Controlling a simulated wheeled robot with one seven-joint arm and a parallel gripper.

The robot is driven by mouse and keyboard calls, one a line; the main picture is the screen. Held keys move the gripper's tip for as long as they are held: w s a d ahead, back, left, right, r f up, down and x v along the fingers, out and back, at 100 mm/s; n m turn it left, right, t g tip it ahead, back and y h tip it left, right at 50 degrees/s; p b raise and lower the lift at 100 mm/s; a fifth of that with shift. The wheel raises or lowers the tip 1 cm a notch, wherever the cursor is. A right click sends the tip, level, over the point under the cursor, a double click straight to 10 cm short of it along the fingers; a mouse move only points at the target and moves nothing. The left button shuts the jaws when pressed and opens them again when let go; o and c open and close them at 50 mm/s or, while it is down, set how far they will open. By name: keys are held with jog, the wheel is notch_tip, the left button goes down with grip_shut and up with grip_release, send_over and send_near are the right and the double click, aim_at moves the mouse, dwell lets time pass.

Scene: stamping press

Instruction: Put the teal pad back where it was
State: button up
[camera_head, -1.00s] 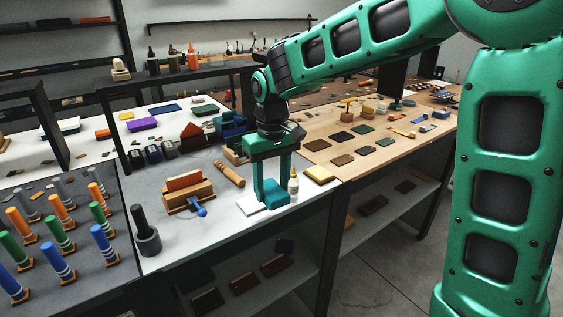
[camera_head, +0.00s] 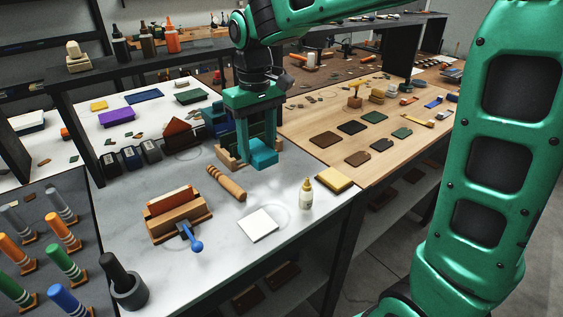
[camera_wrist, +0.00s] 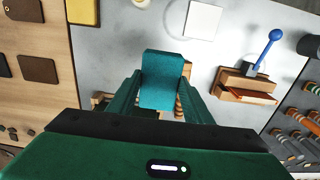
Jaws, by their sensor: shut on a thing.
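The teal pad (camera_head: 264,157) is a small block held low between the fingers of my gripper (camera_head: 257,145). My gripper is shut on it. In the wrist view the pad (camera_wrist: 162,82) sits between the two green fingers. The pad is over the back of the grey-white worktop, beside a low wooden rack (camera_head: 229,162) partly hidden behind the fingers. I cannot tell whether the pad touches the rack or the worktop.
A turned wooden handle (camera_head: 226,184), a white tile (camera_head: 258,224), a dropper bottle (camera_head: 306,193), a yellow block (camera_head: 335,179) and a wooden press with a blue lever (camera_head: 178,215) stand nearby. Dark stamp blocks (camera_head: 131,159) are to the left.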

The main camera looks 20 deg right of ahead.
jog(key=w+d+f, duration=0.1)
jog(key=d, duration=0.1)
jog(key=w+d+f, duration=0.2)
jog(key=d, duration=0.1)
jog(key=w+d+f, duration=0.1)
jog(key=d+f, duration=0.1)
jog(key=d, duration=0.1)
jog(key=shift+w+d+f, duration=0.1)
jog(key=shift+w+f, duration=0.1)
jog(key=shift+f, duration=2)
jog(key=o, duration=1.3)
jog(key=shift+f, duration=0.1)
notch_tip(320, 180, up, 12)
jog(key=shift+r, duration=0.15)
